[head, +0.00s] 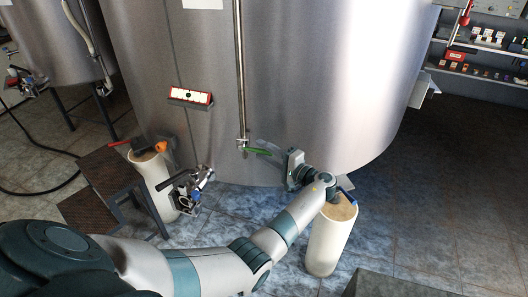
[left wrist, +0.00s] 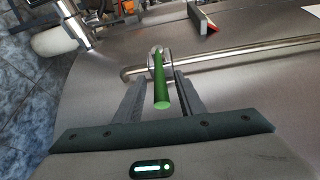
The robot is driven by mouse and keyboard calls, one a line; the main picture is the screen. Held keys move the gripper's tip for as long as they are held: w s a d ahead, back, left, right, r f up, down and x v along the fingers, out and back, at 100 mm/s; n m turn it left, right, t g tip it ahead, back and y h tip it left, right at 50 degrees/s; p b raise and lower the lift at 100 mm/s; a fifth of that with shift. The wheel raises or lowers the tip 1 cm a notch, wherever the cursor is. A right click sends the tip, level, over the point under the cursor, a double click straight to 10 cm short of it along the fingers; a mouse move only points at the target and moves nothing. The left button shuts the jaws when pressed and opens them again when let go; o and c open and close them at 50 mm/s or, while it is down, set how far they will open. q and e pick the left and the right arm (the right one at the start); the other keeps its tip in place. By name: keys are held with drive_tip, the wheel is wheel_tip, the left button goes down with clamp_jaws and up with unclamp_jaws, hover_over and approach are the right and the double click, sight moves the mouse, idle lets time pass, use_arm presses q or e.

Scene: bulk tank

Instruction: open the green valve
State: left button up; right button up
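The green valve handle (head: 258,151) sits at the lower end of a thin vertical steel pipe on the large tank's front. In the left wrist view the green handle (left wrist: 160,82) points toward the camera, in the gap between my fingers. My left gripper (head: 272,154) is just to the right of the handle, close to the tank wall. Its two fingers (left wrist: 158,95) are apart, one on each side of the handle, with visible space around it. I cannot tell whether either finger touches it. My right gripper is in neither view.
The large steel tank (head: 320,80) fills the middle. A cream cylinder (head: 331,240) with a blue-handled item stands below my left forearm. Another cylinder (head: 155,180), brown steps (head: 105,175) and a steel outlet valve (head: 188,187) are to the left. Open tiled floor lies right.

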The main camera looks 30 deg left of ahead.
use_arm(q)
drive_tip(key=c, duration=0.8)
clamp_jaws()
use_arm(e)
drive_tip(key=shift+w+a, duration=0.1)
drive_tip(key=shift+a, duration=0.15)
